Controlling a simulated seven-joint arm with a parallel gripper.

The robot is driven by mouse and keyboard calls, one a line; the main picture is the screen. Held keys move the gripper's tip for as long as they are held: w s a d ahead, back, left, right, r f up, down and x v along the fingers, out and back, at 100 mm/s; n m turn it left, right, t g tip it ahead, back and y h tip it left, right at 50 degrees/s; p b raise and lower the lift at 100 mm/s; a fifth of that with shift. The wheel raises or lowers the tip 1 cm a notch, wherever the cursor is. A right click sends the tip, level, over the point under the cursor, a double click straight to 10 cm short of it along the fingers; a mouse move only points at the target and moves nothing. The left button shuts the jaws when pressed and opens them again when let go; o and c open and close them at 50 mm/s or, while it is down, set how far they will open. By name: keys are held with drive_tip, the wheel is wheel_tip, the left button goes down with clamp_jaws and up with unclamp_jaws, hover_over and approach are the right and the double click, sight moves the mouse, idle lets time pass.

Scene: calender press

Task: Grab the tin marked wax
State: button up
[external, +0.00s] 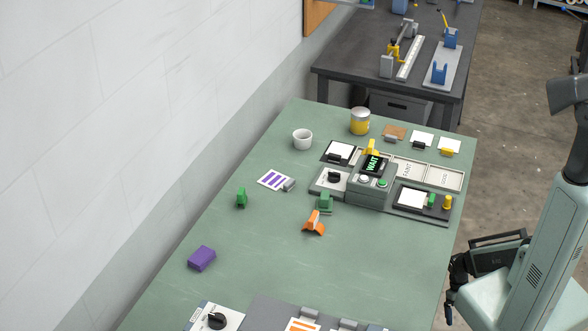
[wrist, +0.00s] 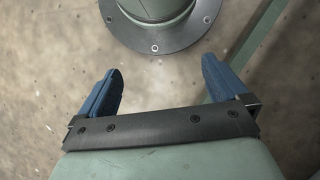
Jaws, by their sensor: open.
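A round tin (external: 360,121) with a yellow lower band and a pale upper part stands upright near the far end of the green table. Its marking is too small to read, so I cannot confirm it says wax. My gripper (external: 452,290) is off the table's right side, low in the picture and far from the tin. In the wrist view my gripper (wrist: 161,67) has its two blue fingers wide apart with nothing between them. The tin does not show in the wrist view.
A white cup (external: 302,139) stands left of the tin. A grey control station (external: 368,190) with a "WAIT" screen and labelled trays stands nearer. Green, orange and purple (external: 201,258) pieces lie about the green table (external: 265,300). A dark bench (external: 340,68) stands behind.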

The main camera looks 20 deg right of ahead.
drive_tip(key=w+d+r+m+t+h, duration=0.1)
drive_tip(key=w+d+r+m+t, duration=0.2)
drive_tip(key=w+d, duration=0.8)
drive_tip(key=w+d+r+m+t, duration=0.35)
drive_tip(key=w+d, duration=0.35)
drive_tip(key=w, duration=0.8)
drive_tip(key=w+d+r+m+t+h, duration=0.1)
drive_tip(key=w+d+r+m+h, duration=0.1)
drive_tip(key=w+d+r, duration=0.65)
drive_tip(key=w+d+r+m+t+h, duration=0.1)
drive_tip(key=w+d+r+m+t, duration=0.1)
drive_tip(key=w+d+r, duration=0.9)
drive_tip(key=w+d+r+g, duration=0.2)
drive_tip(key=d+r, duration=0.3)
drive_tip(key=w+a+r+m+g, duration=0.1)
drive_tip(key=w+a+r, duration=0.5)
drive_tip(key=a+r, duration=0.15)
drive_tip(key=w+a+r+m, duration=0.1)
drive_tip(key=w+a+r, duration=0.55)
drive_tip(key=a, duration=0.25)
drive_tip(key=m+y, duration=0.4)
approach(360, 119)
drive_tip(key=w+d+r, duration=0.1)
drive_tip(key=w+d, duration=0.1)
drive_tip(key=w, duration=0.2)
drive_tip(key=shift+g, duration=0.35)
wheel_tip(360, 119, down, 13)
drive_tip(key=shift+s+a+f, duration=0.1)
drive_tip(key=shift+s+a, duration=0.1)
drive_tip(key=c, duration=1.2)
